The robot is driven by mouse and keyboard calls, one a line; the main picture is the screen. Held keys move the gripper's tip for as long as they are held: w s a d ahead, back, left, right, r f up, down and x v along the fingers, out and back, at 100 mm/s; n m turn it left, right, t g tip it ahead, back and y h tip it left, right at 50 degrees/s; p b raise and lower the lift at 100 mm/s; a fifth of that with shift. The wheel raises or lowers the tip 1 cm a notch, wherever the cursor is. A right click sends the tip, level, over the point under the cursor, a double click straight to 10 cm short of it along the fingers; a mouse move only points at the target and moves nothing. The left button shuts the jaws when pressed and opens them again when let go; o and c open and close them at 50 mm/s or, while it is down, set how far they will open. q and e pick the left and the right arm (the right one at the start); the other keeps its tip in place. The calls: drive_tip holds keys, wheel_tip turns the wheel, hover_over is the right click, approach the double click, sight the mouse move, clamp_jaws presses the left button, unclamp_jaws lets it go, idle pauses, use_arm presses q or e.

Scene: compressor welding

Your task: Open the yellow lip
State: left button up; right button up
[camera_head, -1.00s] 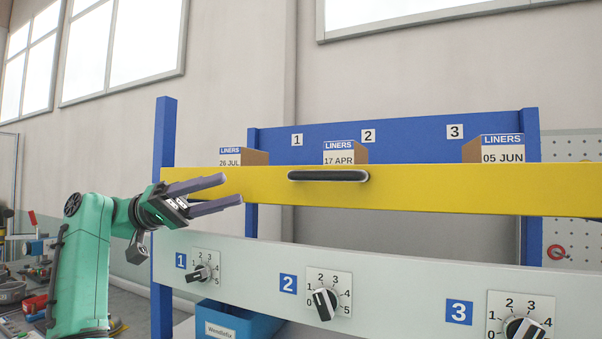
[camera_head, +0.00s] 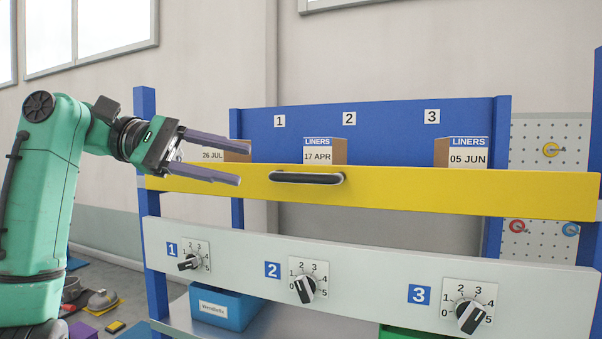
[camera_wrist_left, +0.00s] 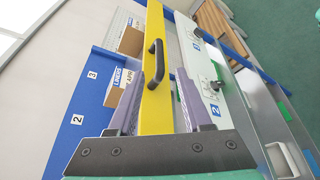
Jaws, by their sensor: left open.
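The yellow lip (camera_head: 430,190) is a long horizontal bar across the front of the shelf, with a black handle (camera_head: 306,178) left of its middle. In the left wrist view the lip (camera_wrist_left: 155,104) runs between the two fingers, and the handle (camera_wrist_left: 154,62) stands ahead of them. My left gripper (camera_head: 240,164) is open and empty, in front of the lip's left part, with its fingers pointing right toward the handle. A gap lies between the fingertips and the handle. My right gripper is not in view.
Liner boxes (camera_head: 325,150) stand behind the lip, against a blue back panel (camera_head: 385,128). Below is a pale panel (camera_head: 370,262) with three numbered dials. A blue bin (camera_head: 222,306) sits beneath it. A pegboard (camera_head: 555,140) stands at the right.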

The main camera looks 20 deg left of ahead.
sight(287, 175)
use_arm(q)
drive_tip(key=p+x, duration=0.2)
drive_tip(key=x, duration=0.9)
drive_tip(key=shift+w+d, duration=0.15)
drive_tip(key=shift+d, duration=0.1)
drive_tip(key=shift+w, duration=0.1)
drive_tip(key=shift+a, duration=0.1)
clamp_jaws()
